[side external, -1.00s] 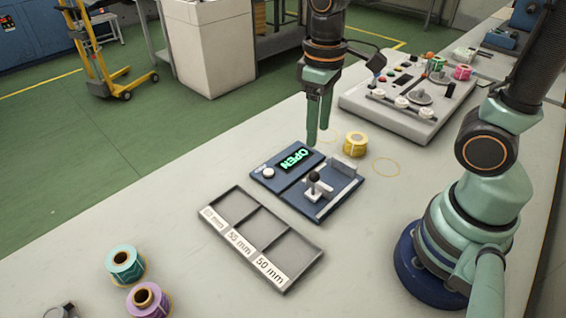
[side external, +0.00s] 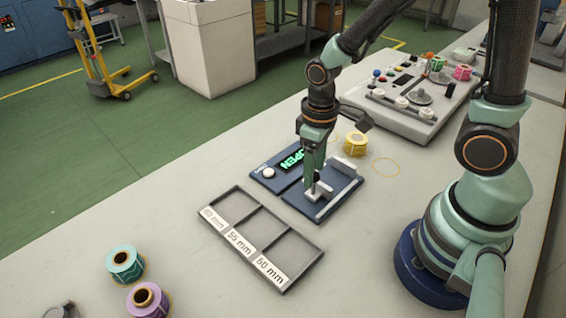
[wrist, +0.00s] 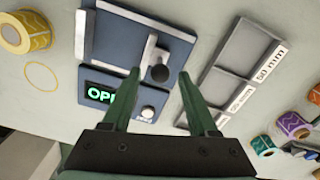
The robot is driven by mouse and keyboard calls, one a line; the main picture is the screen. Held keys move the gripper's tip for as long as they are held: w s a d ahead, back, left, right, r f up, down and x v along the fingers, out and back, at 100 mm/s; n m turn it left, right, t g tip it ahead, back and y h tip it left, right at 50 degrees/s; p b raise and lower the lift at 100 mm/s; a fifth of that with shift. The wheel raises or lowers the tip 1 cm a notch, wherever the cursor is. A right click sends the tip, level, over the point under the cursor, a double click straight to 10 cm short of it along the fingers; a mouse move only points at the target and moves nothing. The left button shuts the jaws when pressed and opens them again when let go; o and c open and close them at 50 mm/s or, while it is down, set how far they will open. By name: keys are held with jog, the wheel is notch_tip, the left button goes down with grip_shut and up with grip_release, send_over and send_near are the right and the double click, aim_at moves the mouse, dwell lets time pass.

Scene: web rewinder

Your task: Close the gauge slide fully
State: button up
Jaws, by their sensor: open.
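The gauge (side external: 337,208) is a blue plate on the table with a green lit display (side external: 291,161) that reads OPEN in the earlier side view and is partly covered now. A fixed light jaw (wrist: 81,33) stands apart from the slide at the plate's end. My gripper (side external: 312,188) is down at the slide and hides most of the knob in the side view. In the wrist view my gripper (wrist: 158,82) is open, with the knob between its fingertips. I cannot tell whether either finger touches it.
A grey sorting tray (side external: 232,251) with labelled compartments lies beside the gauge. A yellow roll (side external: 355,144) stands behind it. Teal (side external: 125,264) and purple (side external: 148,300) rolls stand at the front left. A control panel (side external: 400,105) is at the back right.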

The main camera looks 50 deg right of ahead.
grip_shut()
dwell(1.4)
